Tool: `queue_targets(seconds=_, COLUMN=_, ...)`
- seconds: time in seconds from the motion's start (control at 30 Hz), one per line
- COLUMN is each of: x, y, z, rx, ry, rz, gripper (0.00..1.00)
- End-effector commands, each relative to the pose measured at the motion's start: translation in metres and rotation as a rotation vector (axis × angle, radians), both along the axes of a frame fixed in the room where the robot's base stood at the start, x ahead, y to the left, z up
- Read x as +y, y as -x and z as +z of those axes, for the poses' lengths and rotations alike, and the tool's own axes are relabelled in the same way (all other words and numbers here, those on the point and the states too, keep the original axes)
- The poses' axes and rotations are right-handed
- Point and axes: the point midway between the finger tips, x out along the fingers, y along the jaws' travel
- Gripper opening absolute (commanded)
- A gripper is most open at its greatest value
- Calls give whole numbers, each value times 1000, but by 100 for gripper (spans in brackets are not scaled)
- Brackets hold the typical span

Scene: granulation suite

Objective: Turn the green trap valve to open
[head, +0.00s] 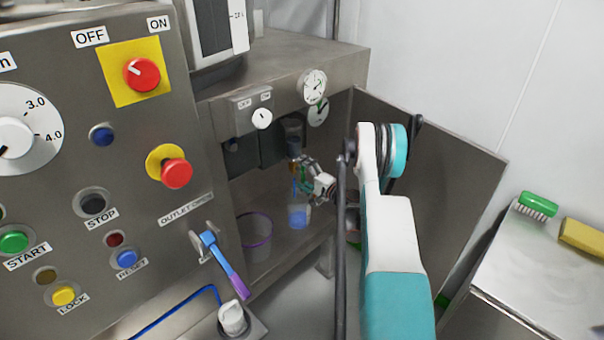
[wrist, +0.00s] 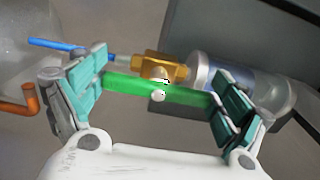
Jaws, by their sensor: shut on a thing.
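The green lever (wrist: 135,87) of the trap valve lies across the middle of the wrist view, in front of its brass body (wrist: 172,66). It runs roughly in line with the body, and a pale round screw head shows at its middle. A clear cylinder (wrist: 215,78) joins the body on the right, and a blue tube (wrist: 62,47) leads off on the left. My gripper (wrist: 159,90) is shut on the green lever, with one teal finger pad at each end. In the head view my gripper (head: 310,178) is inside the steel recess; the lever is mostly hidden there.
Below my gripper stands a container of blue liquid (head: 298,217). A clear bucket with a purple rim (head: 256,242) is left of it. Gauges (head: 314,86) and a small switch box (head: 258,112) sit above. A steel panel (head: 450,180) bounds the right; a copper pipe (wrist: 22,104) is near my left finger.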

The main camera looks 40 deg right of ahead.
Motion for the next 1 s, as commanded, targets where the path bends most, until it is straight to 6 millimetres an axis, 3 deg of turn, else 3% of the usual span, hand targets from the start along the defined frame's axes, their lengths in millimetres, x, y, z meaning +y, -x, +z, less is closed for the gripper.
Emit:
queue_targets(seconds=0.27, x=1, y=1, z=-2, rx=3, ry=6, rz=1, gripper=67)
queue_targets(seconds=0.3, x=1, y=1, z=-2, rx=3, ry=6, rz=1, gripper=95)
queue_targets(seconds=0.33, x=1, y=1, z=-2, rx=3, ry=5, rz=1, gripper=100)
queue_targets(seconds=0.77, x=0, y=0, z=1, rx=1, ry=2, rz=0, gripper=100)
queue_targets(seconds=1.0, x=0, y=0, z=29, rx=-2, ry=0, rz=0, gripper=100)
